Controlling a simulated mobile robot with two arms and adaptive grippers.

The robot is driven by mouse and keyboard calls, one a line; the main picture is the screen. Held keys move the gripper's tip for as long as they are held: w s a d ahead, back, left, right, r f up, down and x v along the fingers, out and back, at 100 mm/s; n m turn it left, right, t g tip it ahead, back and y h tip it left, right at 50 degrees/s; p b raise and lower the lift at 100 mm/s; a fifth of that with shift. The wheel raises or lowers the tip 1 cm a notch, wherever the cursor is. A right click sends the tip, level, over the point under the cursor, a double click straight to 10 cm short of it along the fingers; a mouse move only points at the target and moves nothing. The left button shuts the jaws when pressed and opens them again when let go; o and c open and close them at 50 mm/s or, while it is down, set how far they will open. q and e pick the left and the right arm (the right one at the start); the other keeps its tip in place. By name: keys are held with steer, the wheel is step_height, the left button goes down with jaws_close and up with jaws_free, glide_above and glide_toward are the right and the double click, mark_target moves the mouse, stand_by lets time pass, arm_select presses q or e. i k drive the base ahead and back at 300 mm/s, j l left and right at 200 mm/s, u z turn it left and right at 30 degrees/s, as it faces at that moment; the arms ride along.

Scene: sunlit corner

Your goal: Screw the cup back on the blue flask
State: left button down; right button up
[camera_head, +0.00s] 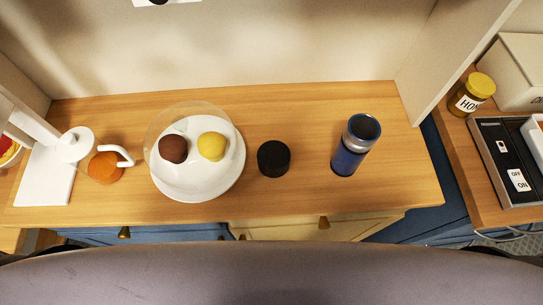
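The blue flask (347,158) stands upright on the right part of the wooden counter. Its silver neck and rim show at the top, and its mouth looks open and dark. A black cup (274,158) sits on the counter to the left of the flask, apart from it. Whether the cup stands upright or upside down is hard to tell. Neither of my grippers shows in the head view.
A white plate (200,192) with a brown and a yellow round item under a clear dome stands left of the cup. A white-handled orange jar (105,168) is farther left. A honey jar (472,94) and a switch panel (505,150) are at right. Counter around the flask is clear.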

mark_target(356, 141)
steer(key=z, duration=0.85)
steer(key=k+l+u, duration=0.1)
steer(key=k+l, duration=0.05)
steer(key=k, duration=0.1)
